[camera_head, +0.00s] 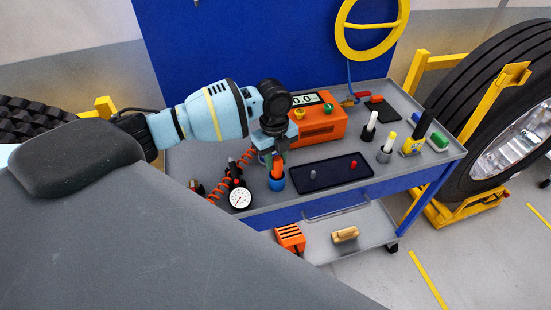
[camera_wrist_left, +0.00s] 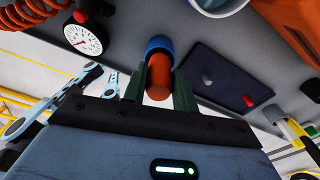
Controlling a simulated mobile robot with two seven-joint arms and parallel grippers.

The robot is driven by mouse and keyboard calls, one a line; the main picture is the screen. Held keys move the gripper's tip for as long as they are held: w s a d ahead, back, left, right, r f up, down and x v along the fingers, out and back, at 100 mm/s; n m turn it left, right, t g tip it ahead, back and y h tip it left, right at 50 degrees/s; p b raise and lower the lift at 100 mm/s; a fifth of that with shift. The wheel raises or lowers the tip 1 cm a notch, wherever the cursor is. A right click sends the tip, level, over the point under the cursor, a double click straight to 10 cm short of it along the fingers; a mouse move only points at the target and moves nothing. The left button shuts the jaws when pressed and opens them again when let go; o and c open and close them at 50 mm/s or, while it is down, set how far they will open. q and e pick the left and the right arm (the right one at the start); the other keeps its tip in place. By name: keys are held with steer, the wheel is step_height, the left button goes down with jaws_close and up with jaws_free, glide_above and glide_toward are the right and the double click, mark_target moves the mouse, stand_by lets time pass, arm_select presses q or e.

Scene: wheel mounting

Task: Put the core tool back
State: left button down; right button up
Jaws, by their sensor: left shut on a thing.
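My left gripper (camera_head: 277,155) points down over the near left part of the cart's top. In the left wrist view its two dark green fingers (camera_wrist_left: 160,88) are shut on the orange handle of the core tool (camera_wrist_left: 158,80). The handle also shows in the head view (camera_head: 278,168). A blue cup (camera_head: 276,184) stands right below the fingers, and its rim shows around the tool's far end in the left wrist view (camera_wrist_left: 160,44). I cannot tell how deep the tool sits in the cup. My right gripper is not in view.
On the cart (camera_head: 215,156), a pressure gauge (camera_head: 240,199) with a coiled orange hose stands left of the cup. A dark tray (camera_head: 315,180) with two small valve parts lies right. An orange box (camera_head: 322,128) stands behind. Marker-like items in holders (camera_head: 385,150) are farther right.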

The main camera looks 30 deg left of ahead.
arm_select(q)
steer(key=shift+f, duration=0.65)
steer(key=c, duration=1)
jaws_free()
steer(key=shift+c, duration=0.2)
steer(key=shift+r, duration=0.1)
steer(key=r, duration=0.7)
steer(key=shift+w+a+r, duration=0.1)
steer(key=shift+a+r, duration=0.1)
steer(key=shift+r, duration=0.2)
